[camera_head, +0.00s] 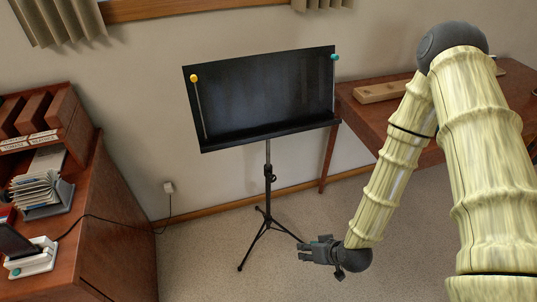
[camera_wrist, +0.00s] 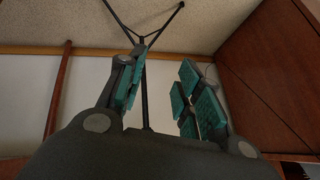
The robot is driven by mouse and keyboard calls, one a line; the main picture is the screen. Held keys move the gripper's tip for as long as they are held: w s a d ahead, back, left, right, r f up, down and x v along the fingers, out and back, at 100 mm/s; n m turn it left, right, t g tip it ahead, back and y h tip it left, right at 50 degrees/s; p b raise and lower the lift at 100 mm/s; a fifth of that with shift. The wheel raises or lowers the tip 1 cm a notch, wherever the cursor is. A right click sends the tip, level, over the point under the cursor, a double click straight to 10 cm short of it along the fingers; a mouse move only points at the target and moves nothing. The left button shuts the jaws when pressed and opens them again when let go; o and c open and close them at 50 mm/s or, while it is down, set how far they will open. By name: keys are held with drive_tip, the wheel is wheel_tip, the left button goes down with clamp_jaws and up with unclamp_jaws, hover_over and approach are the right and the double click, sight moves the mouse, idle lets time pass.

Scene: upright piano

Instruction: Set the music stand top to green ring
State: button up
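The black music stand top (camera_head: 265,95) is a wide tilted panel on a thin pole with a tripod base. A yellow ball-tipped rod (camera_head: 194,78) stands at its left and a teal-tipped one (camera_head: 335,57) at its right. A small dark knob (camera_head: 270,177) sits on the pole below the top. I cannot make out a green ring on the pole. My gripper (camera_head: 303,249) is low, just right of the tripod and apart from the top. In the wrist view its teal-padded fingers (camera_wrist: 158,78) are open, with the stand's pole (camera_wrist: 144,85) showing between them, beyond.
A wooden desk (camera_head: 352,108) with a wooden block (camera_head: 383,91) stands behind my arm at right. A wooden cabinet (camera_head: 118,235) with papers, a phone and a cable is at left. Carpet (camera_head: 205,265) around the tripod is mostly clear; the wall is close behind.

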drive_tip(key=w+a+r+n+t+y+b, duration=0.1)
drive_tip(key=w+a+r+t+y+b, duration=0.15)
drive_tip(key=w, duration=0.45)
drive_tip(key=w+a+r+n+t+y+b, duration=0.1)
drive_tip(key=w+a+r+t+b, duration=0.15)
drive_tip(key=w, duration=0.45)
drive_tip(key=n+t+y+b, duration=0.3)
drive_tip(key=n+y+b, duration=0.1)
drive_tip(key=b, duration=0.2)
approach(269, 145)
drive_tip(key=x, duration=1)
drive_tip(key=shift+w+a+f+b, duration=0.15)
drive_tip(key=shift+w+f+b, duration=0.05)
drive_tip(key=shift+w+b, duration=0.15)
drive_tip(key=shift+c, duration=0.2)
clamp_jaws()
